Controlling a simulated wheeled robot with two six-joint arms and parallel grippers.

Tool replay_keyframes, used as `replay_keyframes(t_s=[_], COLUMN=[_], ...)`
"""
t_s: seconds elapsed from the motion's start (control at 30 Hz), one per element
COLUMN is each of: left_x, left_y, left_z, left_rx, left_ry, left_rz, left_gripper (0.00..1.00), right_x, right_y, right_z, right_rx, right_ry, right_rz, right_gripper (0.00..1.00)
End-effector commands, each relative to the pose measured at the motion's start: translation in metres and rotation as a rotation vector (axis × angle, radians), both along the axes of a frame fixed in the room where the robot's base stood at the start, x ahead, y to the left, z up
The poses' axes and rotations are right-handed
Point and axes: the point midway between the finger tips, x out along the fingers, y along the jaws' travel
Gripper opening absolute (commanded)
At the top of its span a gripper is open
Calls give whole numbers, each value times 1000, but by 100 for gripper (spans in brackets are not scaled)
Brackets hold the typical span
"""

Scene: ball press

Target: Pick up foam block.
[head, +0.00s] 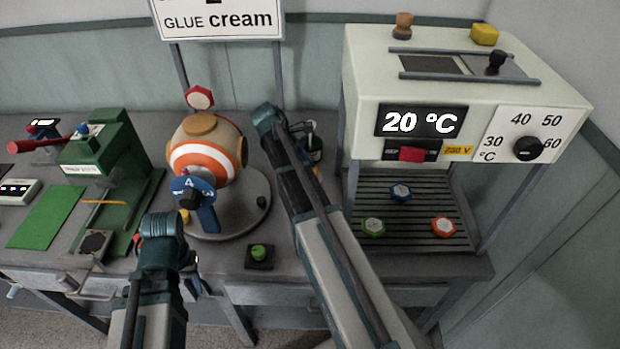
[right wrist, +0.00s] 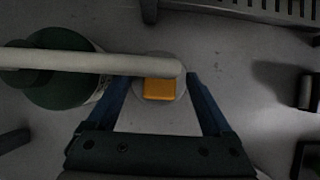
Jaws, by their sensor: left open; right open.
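An orange block (right wrist: 160,89), which looks like the foam block, lies on a small pale round plate in the right wrist view. A pale rod (right wrist: 90,62) crosses over its far part. My right gripper (right wrist: 160,78) is open, with one finger on each side of the block and gaps between. In the head view my right arm hides most of that spot; only an orange sliver (head: 316,171) shows beside it. My left gripper (head: 163,243) is open at the bench's front edge, away from the block; its fingertips are mostly hidden.
A striped ball device (head: 207,150) on a round base stands between my arms. A green press (head: 105,150) is at the left. A heater cabinet (head: 465,70) reading 20 °C stands right, above a slatted shelf (head: 400,205) with several coloured pieces. A green button (head: 259,252) is in front.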

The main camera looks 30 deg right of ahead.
Motion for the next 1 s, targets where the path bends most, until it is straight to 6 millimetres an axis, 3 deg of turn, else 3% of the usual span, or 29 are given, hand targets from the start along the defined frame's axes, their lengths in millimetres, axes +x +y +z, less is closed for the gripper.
replay_keyframes(t_s=[0.07, 0.53, 1.0], left_x=[0, 0, 0], left_y=[0, 0, 0], left_z=[1, 1, 12], left_rx=[0, 0, 0], left_ry=[0, 0, 0], left_rz=[0, 0, 0], left_gripper=[50, 50, 50], right_x=[0, 0, 0], right_y=[0, 0, 0], right_z=[1, 1, 12], right_rx=[0, 0, 0], right_ry=[0, 0, 0], right_rz=[0, 0, 0], right_gripper=[85, 0, 0])
